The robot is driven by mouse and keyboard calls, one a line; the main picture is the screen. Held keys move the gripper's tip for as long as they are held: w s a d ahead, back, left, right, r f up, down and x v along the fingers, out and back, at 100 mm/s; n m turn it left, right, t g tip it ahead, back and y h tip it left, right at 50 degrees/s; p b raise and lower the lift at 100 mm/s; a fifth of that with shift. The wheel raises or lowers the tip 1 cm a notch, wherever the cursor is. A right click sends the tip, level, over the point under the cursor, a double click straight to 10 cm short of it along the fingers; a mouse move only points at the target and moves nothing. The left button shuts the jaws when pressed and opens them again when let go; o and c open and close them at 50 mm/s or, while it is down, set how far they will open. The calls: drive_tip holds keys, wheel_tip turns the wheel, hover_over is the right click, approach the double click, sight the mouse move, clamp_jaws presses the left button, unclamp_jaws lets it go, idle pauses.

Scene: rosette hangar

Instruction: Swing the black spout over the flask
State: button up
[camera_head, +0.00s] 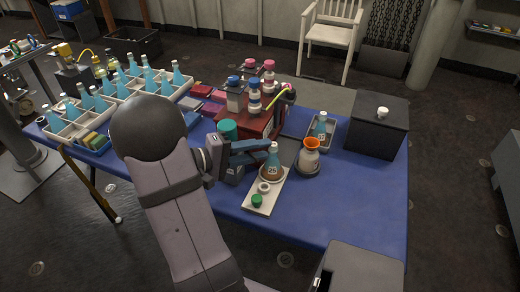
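A conical flask (271,168) with brown liquid and a "25" mark stands upright on a pale tray (263,202) on the blue table. My gripper (268,149) reaches in from the left with its blue-grey fingers, their tips close to the flask's neck. I cannot tell whether they touch it or how far apart they are. A small dark piece (291,91), perhaps the black spout, sits at the end of a yellow-green tube above the red box (262,122), behind the flask. It is too small to be sure. My arm hides the table's left middle.
An orange-topped jar (310,157) stands close right of the flask. A small tray (312,134) holds a blue bottle behind it. A dark box (377,128) is at the right. Bottle racks (72,127) fill the left. The front right tabletop (345,205) is clear.

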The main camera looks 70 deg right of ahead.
drive_tip(key=v, duration=0.6)
drive_tip(key=shift+w+a+b, duration=0.3)
drive_tip(key=shift+b, duration=0.05)
drive_tip(key=shift+r, duration=0.15)
